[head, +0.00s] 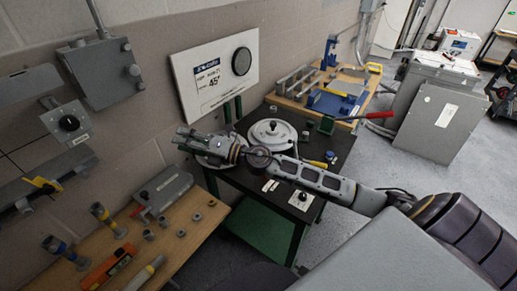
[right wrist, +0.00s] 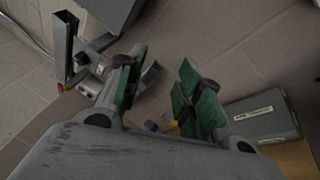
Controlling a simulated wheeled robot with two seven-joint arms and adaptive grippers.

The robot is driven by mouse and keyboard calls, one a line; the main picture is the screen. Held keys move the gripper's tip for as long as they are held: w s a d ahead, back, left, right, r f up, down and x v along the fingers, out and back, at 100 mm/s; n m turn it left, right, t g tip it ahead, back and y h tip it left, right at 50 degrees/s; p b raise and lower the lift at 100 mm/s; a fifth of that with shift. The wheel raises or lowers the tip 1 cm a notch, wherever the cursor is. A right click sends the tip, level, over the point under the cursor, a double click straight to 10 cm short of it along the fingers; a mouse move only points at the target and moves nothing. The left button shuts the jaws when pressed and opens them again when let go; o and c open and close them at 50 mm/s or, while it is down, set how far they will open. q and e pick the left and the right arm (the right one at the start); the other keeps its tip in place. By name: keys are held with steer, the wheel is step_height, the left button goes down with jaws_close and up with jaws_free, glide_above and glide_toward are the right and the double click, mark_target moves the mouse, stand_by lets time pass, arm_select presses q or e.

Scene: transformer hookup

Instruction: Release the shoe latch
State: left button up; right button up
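I cannot make out a part that is clearly the shoe latch. A grey rail with a yellow lever (head: 43,184) is on the wall at the left of the head view. My right gripper (head: 184,139) is stretched out past the black table, near the wall and to the right of that rail. In the right wrist view its two green-padded fingers (right wrist: 160,92) are apart with nothing between them. A grey upright channel (right wrist: 65,48) with a red tip is beyond the left finger. My left gripper is not in view.
A grey labelled box (head: 165,190) sits on the wooden bench (head: 190,235) with several small cylinders; the box also shows in the right wrist view (right wrist: 262,117). The black table (head: 335,150) carries a round white device (head: 272,132).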

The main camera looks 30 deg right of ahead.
steer(key=d+f+n+g+h, duration=0.5)
steer(key=d+f+n+g, duration=0.35)
steer(key=d+n, duration=0.2)
steer(key=d+h, duration=0.8)
steer(key=d, duration=1.1)
steer(key=shift+w+d+f+n, duration=0.15)
steer(key=shift+d+f+n, duration=0.1)
steer(key=shift+f+n, duration=0.15)
steer(key=shift+g, duration=0.25)
steer(key=shift+p+x, duration=1.1)
steer(key=shift+x, duration=5.75)
steer(key=shift+a, duration=0.1)
steer(key=shift+c, duration=0.4)
